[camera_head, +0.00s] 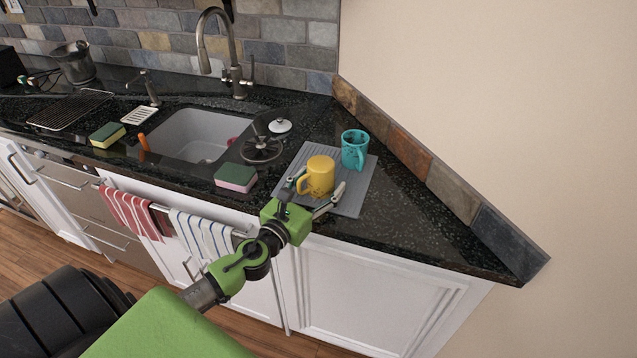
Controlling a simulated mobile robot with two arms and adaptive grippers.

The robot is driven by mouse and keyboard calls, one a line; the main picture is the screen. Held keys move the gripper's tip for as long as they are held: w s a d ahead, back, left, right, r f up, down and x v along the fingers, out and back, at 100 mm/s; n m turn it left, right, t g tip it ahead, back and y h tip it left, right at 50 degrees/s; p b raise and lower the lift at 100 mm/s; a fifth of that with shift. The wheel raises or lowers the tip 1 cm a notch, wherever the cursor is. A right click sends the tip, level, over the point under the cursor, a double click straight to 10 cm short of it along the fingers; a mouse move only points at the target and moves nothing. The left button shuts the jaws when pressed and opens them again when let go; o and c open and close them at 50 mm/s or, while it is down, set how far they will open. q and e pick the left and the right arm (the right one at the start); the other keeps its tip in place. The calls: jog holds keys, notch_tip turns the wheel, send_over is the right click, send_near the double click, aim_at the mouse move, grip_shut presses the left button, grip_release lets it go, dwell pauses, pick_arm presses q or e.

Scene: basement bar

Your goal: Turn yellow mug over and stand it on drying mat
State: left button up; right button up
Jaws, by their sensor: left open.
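The yellow mug (319,176) stands on the grey drying mat (350,203), near its front left part. Its closed base seems to face up, so it looks upside down, and its handle points left toward the front. My left gripper (314,197) is open at the front of the mug, with one finger on each side of its lower part. I cannot tell whether the fingers touch it. The arm hides the mat's front left corner. My right gripper is not in view.
A teal mug (355,150) stands on the mat behind and right of the yellow one. A pink and green sponge (236,178), a dark round rack (261,150) and the sink (195,138) are to the left. The counter (420,225) right of the mat is clear.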

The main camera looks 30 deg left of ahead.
pick_arm(q)
jog(key=shift+s, duration=0.1)
jog(key=s, duration=1.1)
jog(key=s+r+p, duration=0.3)
jog(key=s+r, duration=0.2)
jog(key=r, duration=0.2)
jog(key=shift+s+d, duration=0.25)
jog(key=shift+s, duration=0.15)
